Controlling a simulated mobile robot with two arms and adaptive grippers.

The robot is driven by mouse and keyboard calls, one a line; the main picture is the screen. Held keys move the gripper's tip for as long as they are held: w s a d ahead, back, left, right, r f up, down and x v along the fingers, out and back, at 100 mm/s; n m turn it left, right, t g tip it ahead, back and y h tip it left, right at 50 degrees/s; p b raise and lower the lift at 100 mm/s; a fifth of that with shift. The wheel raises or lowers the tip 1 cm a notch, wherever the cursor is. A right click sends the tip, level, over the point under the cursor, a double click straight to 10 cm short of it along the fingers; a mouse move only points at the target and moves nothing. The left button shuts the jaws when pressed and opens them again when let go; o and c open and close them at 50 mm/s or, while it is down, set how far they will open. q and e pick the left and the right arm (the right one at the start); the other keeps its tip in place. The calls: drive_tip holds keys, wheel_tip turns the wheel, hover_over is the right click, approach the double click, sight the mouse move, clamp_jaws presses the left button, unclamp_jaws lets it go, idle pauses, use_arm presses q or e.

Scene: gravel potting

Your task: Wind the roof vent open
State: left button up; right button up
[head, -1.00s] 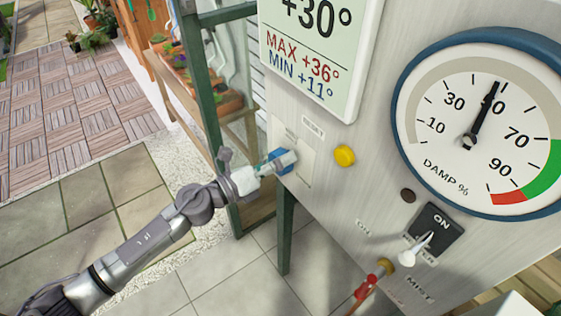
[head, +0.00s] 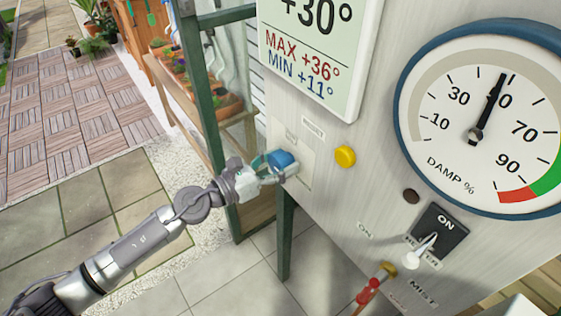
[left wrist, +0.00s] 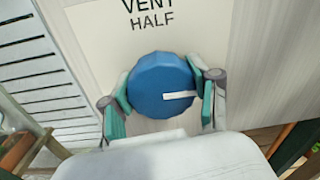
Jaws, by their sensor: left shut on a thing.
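The vent knob (head: 283,160) is a round blue dial on the grey control panel, at the panel's lower left. It fills the middle of the left wrist view (left wrist: 158,82), with a white pointer line toward the right of the picture. Above it the plate (left wrist: 135,22) reads VENT and HALF. My left gripper (head: 276,168) is shut on the knob. In the left wrist view its teal-padded fingers (left wrist: 160,92) lie on the knob's left and right sides. The roof vent is not visible. My right gripper is not in view.
Right of the knob are a yellow button (head: 345,156), a dark switch (head: 437,233) marked ON, a red-handled tap (head: 368,291) and a large damp gauge (head: 480,120). A temperature display (head: 312,60) hangs above. A green post (head: 198,90) stands left of the panel.

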use_arm(q)
drive_tip(key=shift+f, duration=0.2)
drive_tip(key=o, duration=1.2)
drive_tip(key=shift+r, duration=0.1)
drive_tip(key=shift+s+a, duration=0.1)
drive_tip(key=v, duration=1.1)
drive_tip(key=shift+s+a, duration=0.25)
drive_tip(key=shift+a, duration=0.1)
